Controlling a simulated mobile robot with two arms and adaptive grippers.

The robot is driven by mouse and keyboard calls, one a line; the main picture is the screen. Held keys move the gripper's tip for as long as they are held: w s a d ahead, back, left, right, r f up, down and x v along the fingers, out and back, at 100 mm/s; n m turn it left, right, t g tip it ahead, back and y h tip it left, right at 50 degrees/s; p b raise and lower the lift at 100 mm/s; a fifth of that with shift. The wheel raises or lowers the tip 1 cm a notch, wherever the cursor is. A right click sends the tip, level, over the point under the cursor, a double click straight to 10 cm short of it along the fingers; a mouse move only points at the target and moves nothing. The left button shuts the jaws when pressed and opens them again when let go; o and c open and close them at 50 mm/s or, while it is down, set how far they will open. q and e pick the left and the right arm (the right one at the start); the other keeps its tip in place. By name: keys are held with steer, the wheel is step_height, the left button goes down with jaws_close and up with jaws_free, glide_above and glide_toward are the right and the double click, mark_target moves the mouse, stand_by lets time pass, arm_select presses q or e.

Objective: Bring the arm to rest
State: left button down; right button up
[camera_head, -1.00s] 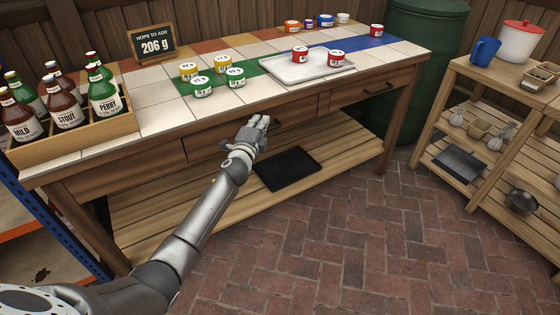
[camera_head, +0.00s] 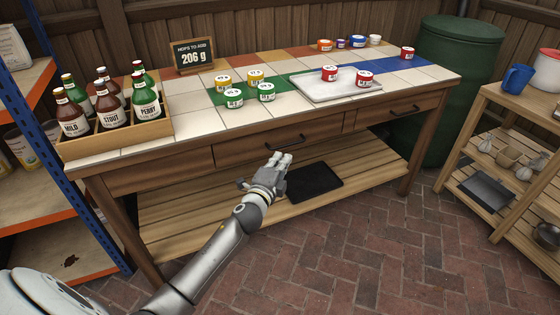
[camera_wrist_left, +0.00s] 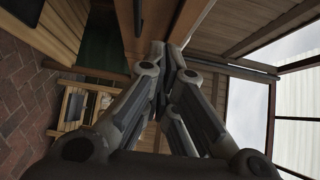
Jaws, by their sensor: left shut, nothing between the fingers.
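My left arm comes in from the lower left in the head view. Its gripper (camera_head: 282,160) is in front of the workbench (camera_head: 250,150), below the tabletop edge, near the drawer front and above the lower shelf. The fingers are shut with nothing between them. In the left wrist view the left gripper's fingers (camera_wrist_left: 167,50) come together near the top middle, in front of brown wood. My right gripper is not in view.
The bench holds a wooden crate (camera_head: 160,138) of bottles, several small tins, a white tray (camera_head: 330,92) with red tins, and a sign (camera_head: 193,56). A black mat (camera_head: 314,183) lies on the lower shelf. A shelf rack (camera_head: 75,213) stands left, a wooden cart (camera_head: 510,112) right. Brick floor ahead is clear.

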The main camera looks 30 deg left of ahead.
arm_select(q)
steer(key=shift+s+d, duration=0.1)
steer(key=shift+s, duration=0.35)
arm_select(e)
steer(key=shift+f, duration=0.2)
